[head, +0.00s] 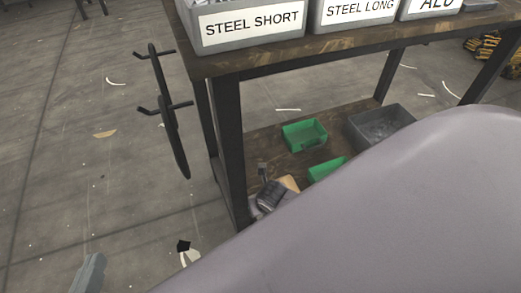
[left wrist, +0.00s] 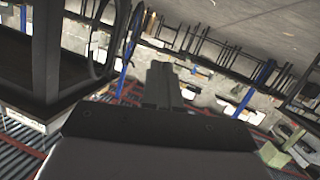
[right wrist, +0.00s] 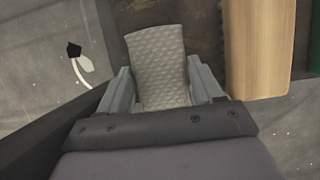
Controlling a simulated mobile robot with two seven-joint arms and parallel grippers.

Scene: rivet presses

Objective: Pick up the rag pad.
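The rag pad (right wrist: 158,70) is a grey, quilted pad in the right wrist view. It lies between the two fingers of my right gripper (right wrist: 158,85), which meet its side edges with no clear gap. In the head view the pad (head: 271,195) shows dark grey at the near left end of the lower shelf, and my right arm hides much around it. Whether it still touches the shelf is hidden. My left gripper (head: 89,272) is at the lower left of the head view. Its fingers are together and empty in the left wrist view (left wrist: 166,85).
A wooden block (right wrist: 258,50) lies right beside the pad. Green bins (head: 304,135) and a grey bin (head: 381,128) stand on the lower shelf (head: 262,143). The table leg (head: 228,150) is close by. Labelled bins (head: 250,25) stand on the tabletop above.

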